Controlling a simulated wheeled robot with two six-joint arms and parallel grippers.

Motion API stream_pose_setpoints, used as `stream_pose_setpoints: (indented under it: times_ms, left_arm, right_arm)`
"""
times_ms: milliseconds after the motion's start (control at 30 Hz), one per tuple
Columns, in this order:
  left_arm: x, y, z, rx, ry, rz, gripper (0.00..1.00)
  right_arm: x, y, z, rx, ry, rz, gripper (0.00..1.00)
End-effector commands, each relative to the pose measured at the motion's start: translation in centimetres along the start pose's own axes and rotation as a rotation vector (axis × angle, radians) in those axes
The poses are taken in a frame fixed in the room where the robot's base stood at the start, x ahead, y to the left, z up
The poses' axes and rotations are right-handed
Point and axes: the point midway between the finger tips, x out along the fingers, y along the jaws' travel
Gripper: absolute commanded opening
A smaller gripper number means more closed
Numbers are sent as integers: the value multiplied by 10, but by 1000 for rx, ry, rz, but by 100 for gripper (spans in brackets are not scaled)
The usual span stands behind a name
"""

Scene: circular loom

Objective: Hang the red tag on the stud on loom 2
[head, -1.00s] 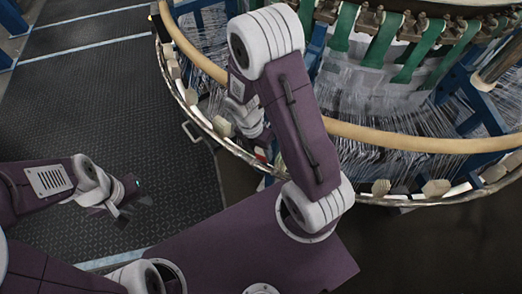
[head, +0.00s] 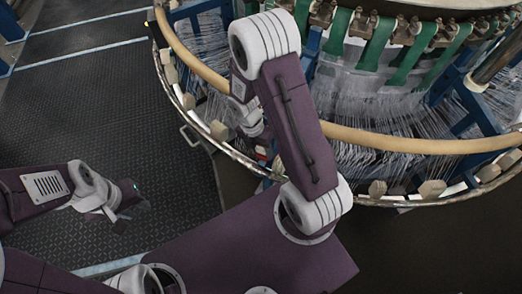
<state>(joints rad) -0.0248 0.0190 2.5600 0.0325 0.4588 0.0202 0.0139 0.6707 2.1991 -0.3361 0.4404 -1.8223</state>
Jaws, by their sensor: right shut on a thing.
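The loom (head: 400,145), with its tan ring, fills the upper right. My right arm bends over the ring, and its wrist hangs down beside the loom's lower rim. My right gripper (head: 262,146) is mostly hidden behind my own upper arm link. I cannot make out the stud, nor whether the tag touches anything. My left gripper (head: 130,211) is over the dark floor at the lower left. Its fingers are apart and empty.
The loom's metal rim (head: 208,132) curves close along my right wrist, with several pale blocks on it. Green straps (head: 375,45) hang at the loom's top. The dark ribbed floor (head: 90,110) at left is clear.

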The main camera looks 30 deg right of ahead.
Motion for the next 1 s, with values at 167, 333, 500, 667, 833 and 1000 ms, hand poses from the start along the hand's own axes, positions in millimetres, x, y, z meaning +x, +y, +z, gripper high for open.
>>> stream_pose_setpoints:
  times_ms: [167, 333, 500, 667, 833, 1000]
  left_arm:
    - [0, 0, 0, 0, 0, 0, 36]
    - [-3, 0, 0, 0, 0, 0, 36]
    - [-3, 0, 0, 0, 0, 0, 36]
    - [-6, 0, -1, 0, 0, 0, 36]
    - [-5, 0, 0, 0, 0, 0, 36]
    - [-5, 0, 0, 0, 0, 0, 36]
  right_arm:
    - [0, 0, 0, 0, 0, 0, 0]
    - [-1, 0, 4, 0, 1, -1, 0]
    - [1, 0, 4, -1, 1, -1, 0]
    - [3, 0, 3, 0, 1, -1, 0]
    - [5, 1, 3, 0, 1, -1, 0]
    - [5, 0, 3, 0, 2, -2, 69]
